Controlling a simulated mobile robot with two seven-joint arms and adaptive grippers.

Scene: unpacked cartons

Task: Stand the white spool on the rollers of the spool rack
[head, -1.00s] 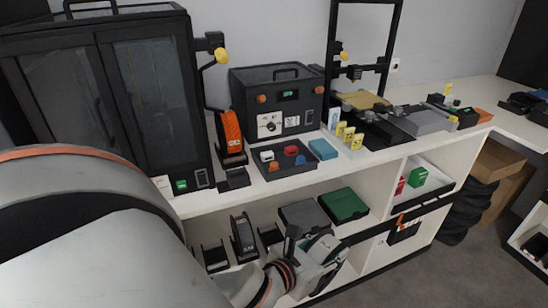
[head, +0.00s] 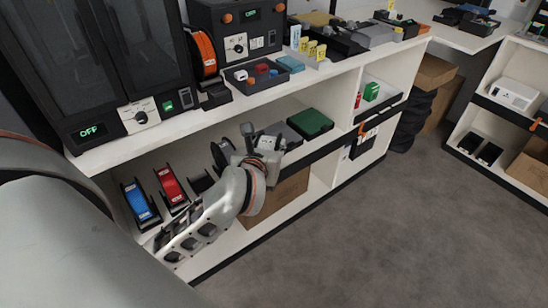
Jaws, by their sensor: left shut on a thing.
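My left gripper (head: 258,160) reaches over the lower shelf and is shut on a pale thing, which looks like the white spool (head: 267,142). Its shape is mostly hidden by the gripper. On that shelf stands a row of black spool cradles, which looks like the spool rack (head: 201,183). A blue spool (head: 140,204), a red spool (head: 171,185) and a black spool (head: 222,155) stand upright in it. The place between the red and black spools looks empty. The rollers are too small to make out. My right gripper is not in view.
A green box (head: 310,122) and a dark grey box lie right of the gripper on the same shelf. The white counter (head: 160,132) overhangs it, with an orange spool (head: 203,54) and a parts tray (head: 255,78) above. A carton (head: 285,193) sits below. The floor is clear.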

